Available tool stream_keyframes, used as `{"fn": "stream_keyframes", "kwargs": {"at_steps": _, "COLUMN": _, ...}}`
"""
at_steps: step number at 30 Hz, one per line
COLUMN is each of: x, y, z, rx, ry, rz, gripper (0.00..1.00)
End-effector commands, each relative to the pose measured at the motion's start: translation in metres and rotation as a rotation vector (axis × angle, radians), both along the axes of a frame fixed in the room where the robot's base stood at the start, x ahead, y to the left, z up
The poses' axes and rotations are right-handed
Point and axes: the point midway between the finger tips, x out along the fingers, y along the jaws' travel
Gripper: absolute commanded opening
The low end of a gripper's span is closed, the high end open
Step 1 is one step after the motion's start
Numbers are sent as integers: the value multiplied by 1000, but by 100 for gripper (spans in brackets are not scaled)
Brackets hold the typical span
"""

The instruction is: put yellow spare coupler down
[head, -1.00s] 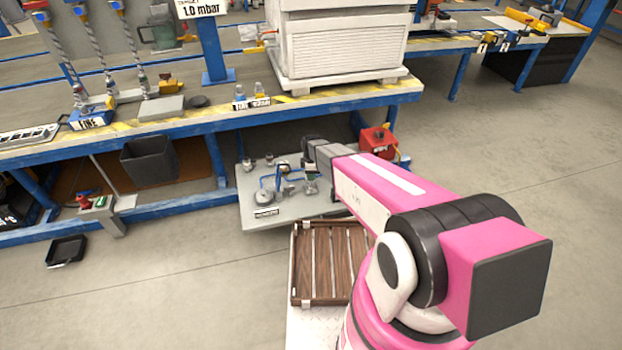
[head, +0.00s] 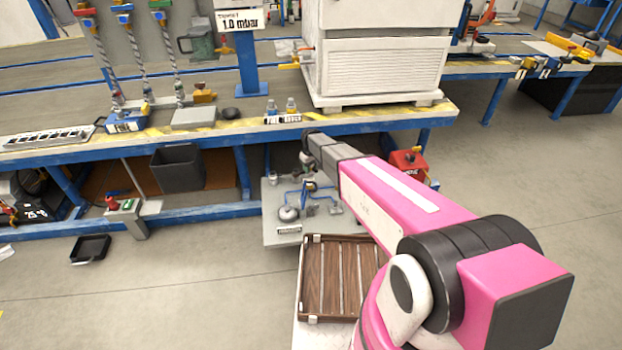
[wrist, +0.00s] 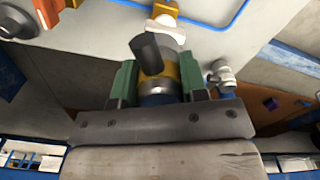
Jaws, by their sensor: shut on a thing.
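In the wrist view, the yellow spare coupler (wrist: 158,66) is a metal cylinder with a yellow band and a dark grey stub leaning up to the left. My gripper (wrist: 158,84) is shut on it, with a green finger on each side. In the head view, my arm reaches to the bench's front edge. My gripper (head: 306,162) is small there, under the arm's end and above the back of a grey board (head: 277,236); the coupler cannot be made out clearly. Blue piping and round metal fittings (head: 290,213) are on the board.
The workbench (head: 215,135) runs behind and above the board, with a white cabinet (head: 378,65) on it. A red box (head: 407,165) stands right of my arm. A dark bin (head: 178,168) is to the left. A slatted wooden tray (head: 312,275) lies in front of the board.

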Motion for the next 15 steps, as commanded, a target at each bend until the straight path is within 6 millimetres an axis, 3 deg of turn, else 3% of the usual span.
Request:
{"fn": "stream_keyframes", "kwargs": {"at_steps": 8, "x": 16, "y": 10, "z": -3, "rx": 0, "ry": 0, "rz": -163, "gripper": 11}}
{"fn": "stream_keyframes", "kwargs": {"at_steps": 15, "x": 43, "y": -15, "z": -26, "rx": -1, "ry": 1, "rz": -175, "gripper": 11}}
